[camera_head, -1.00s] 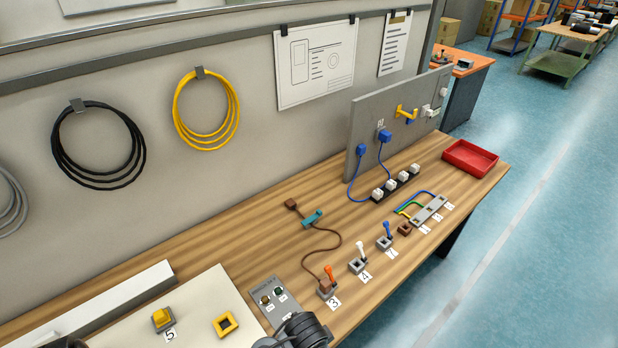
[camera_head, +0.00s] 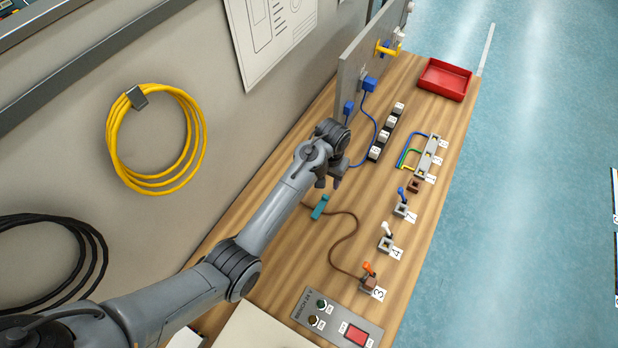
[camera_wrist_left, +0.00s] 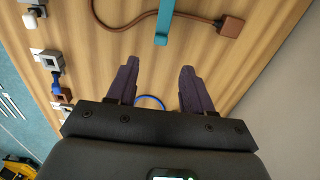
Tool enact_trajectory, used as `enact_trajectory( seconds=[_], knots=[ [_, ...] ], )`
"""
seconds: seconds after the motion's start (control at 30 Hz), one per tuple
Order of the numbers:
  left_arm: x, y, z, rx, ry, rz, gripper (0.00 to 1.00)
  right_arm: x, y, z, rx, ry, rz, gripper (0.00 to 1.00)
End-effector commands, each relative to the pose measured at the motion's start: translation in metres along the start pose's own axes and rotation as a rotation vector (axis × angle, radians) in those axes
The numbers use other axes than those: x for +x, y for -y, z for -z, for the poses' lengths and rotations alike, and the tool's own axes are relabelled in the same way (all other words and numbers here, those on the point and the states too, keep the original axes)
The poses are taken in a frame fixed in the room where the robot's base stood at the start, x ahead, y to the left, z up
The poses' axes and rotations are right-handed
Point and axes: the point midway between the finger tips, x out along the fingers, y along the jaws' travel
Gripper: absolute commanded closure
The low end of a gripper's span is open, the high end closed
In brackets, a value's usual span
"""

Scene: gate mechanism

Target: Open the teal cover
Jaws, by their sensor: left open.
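The teal cover (camera_head: 320,207) is a small piece on the wooden bench, at the brown cable (camera_head: 352,228). In the left wrist view the teal cover (camera_wrist_left: 163,20) stands upright in the picture at the top, beyond my fingertips. My left gripper (camera_head: 329,184) hangs above the bench close to the teal cover in the head view. In the left wrist view its two dark fingers (camera_wrist_left: 158,68) are apart with nothing between them. Whether the teal cover is raised or lowered I cannot tell. My right gripper is not in view.
Levers with tags 3 (camera_head: 369,279) and 4 (camera_head: 387,240) and a blue lever (camera_head: 402,204) stand along the right side of the bench. A grey upright panel (camera_head: 356,75) and a row of white sockets (camera_head: 385,136) are behind. A red tray (camera_head: 445,78) sits at the far end.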

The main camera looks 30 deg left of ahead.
Motion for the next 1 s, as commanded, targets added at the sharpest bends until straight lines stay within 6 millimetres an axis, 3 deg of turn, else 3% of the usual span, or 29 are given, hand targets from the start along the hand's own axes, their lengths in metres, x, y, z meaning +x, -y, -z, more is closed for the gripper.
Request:
enact_trajectory(
  seconds=[0.27,0.7,1.0],
  knots=[
    [0.018,-0.002,0.003,0.000,0.008,0.001,0.49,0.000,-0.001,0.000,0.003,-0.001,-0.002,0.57],
    [0.086,-0.001,0.002,-0.001,0.008,0.002,0.49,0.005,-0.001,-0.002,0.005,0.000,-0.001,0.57],
    [0.104,-0.001,0.003,-0.001,0.005,0.001,0.49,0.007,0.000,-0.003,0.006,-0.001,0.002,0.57]
  ],
)
